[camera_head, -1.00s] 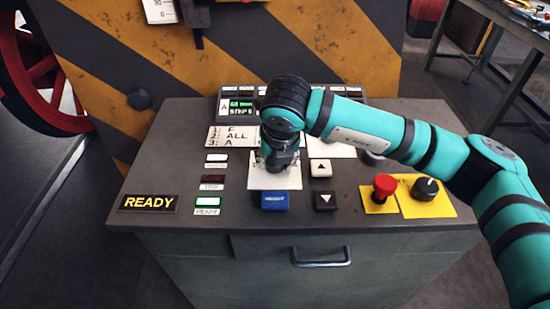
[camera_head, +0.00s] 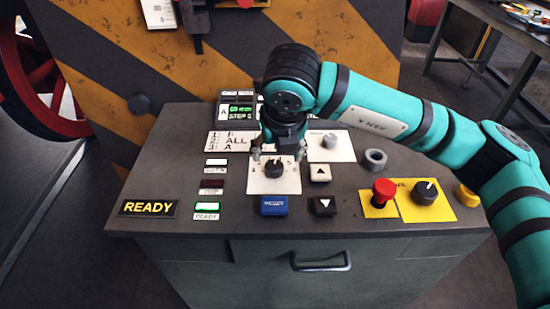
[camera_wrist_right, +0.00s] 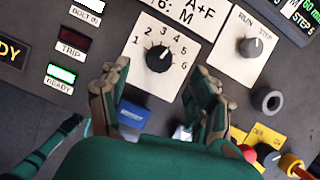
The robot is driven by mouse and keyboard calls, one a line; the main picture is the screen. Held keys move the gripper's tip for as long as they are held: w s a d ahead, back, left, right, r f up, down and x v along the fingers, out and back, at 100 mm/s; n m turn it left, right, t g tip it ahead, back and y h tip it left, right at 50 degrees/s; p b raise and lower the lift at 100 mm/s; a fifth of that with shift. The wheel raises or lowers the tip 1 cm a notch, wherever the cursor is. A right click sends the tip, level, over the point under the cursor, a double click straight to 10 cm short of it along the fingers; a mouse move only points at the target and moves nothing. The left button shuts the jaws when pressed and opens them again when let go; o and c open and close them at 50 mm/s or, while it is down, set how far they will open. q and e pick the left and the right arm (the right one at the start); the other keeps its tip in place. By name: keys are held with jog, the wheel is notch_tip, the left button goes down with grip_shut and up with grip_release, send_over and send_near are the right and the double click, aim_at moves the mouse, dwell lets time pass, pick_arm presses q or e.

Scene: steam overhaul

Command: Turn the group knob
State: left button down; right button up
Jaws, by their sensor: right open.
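The group knob (camera_head: 274,168) is a small black dial on a white plate (camera_head: 284,186) numbered 1 to 6, on the console top. It also shows whole in the right wrist view (camera_wrist_right: 159,59), its pale mark turned towards about 3 or 4. My right gripper (camera_head: 278,153) is above and just behind the knob in the head view. In the wrist view its two fingers (camera_wrist_right: 155,95) are spread apart with nothing between them, and they are clear of the knob.
A blue button (camera_head: 274,205) and black down button (camera_head: 322,205) sit in front. A white up button (camera_head: 320,173), red mushroom button (camera_head: 381,192) and black selector (camera_head: 425,192) stand to the right. A grey run/step knob (camera_wrist_right: 251,46) sits behind right. READY (camera_head: 148,206) is lit.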

jog(key=v, duration=0.5)
jog(key=shift+r, duration=0.15)
